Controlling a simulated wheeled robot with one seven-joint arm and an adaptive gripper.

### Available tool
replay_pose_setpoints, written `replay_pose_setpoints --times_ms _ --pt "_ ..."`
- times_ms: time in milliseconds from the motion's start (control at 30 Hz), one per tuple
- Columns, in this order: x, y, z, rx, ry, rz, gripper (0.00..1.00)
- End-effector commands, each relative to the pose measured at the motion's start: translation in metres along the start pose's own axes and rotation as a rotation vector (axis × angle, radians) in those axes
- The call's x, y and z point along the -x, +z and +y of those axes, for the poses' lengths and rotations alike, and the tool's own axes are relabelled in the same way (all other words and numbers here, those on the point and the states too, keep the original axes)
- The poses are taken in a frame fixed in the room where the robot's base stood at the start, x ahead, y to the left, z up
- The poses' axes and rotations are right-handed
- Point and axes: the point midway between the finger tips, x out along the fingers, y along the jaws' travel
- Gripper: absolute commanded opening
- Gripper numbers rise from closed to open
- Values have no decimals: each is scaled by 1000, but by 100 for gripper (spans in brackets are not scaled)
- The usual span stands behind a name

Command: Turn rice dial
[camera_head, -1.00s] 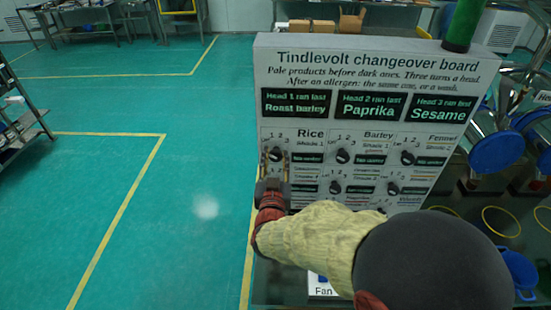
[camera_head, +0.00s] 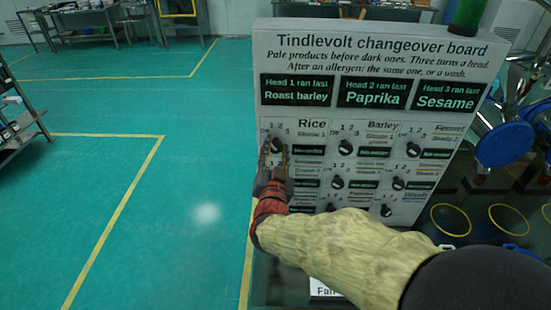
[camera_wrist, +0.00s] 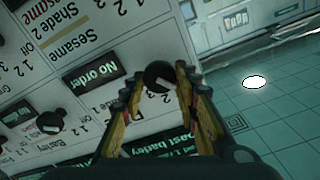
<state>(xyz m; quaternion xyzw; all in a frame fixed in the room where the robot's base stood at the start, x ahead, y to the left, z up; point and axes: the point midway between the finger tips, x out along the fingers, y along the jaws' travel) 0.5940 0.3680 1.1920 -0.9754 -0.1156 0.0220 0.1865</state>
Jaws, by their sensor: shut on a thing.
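The changeover board (camera_head: 262,180) is a white upright panel with rows of small black dials. The rice dial (camera_head: 277,143) is at the top of its left column, under the word Rice. My gripper (camera_head: 275,154) reaches it from below and is shut on it, one finger on each side. In the wrist view, the black dial (camera_wrist: 158,72) with a pale pointer mark sits between my yellow-edged fingertips (camera_wrist: 160,86).
The barley dial (camera_head: 345,147) and fennel dial (camera_head: 412,149) are to the right, with more dials below. A green cylinder (camera_head: 467,15) stands behind the board's top right corner. Blue-lidded equipment (camera_head: 505,145) is at the right. Open green floor (camera_head: 120,200) lies left.

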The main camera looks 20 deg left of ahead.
Motion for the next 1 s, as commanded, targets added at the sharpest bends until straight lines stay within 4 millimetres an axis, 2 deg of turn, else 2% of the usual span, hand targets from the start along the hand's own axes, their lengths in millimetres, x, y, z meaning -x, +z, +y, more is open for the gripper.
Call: replay_pose_setpoints --times_ms 33,700,1000 --pt "0 5 2 -46 -1 3 6" --pt "0 6 5 -676 -1 1 6" --pt "0 5 5 -888 0 0 6"
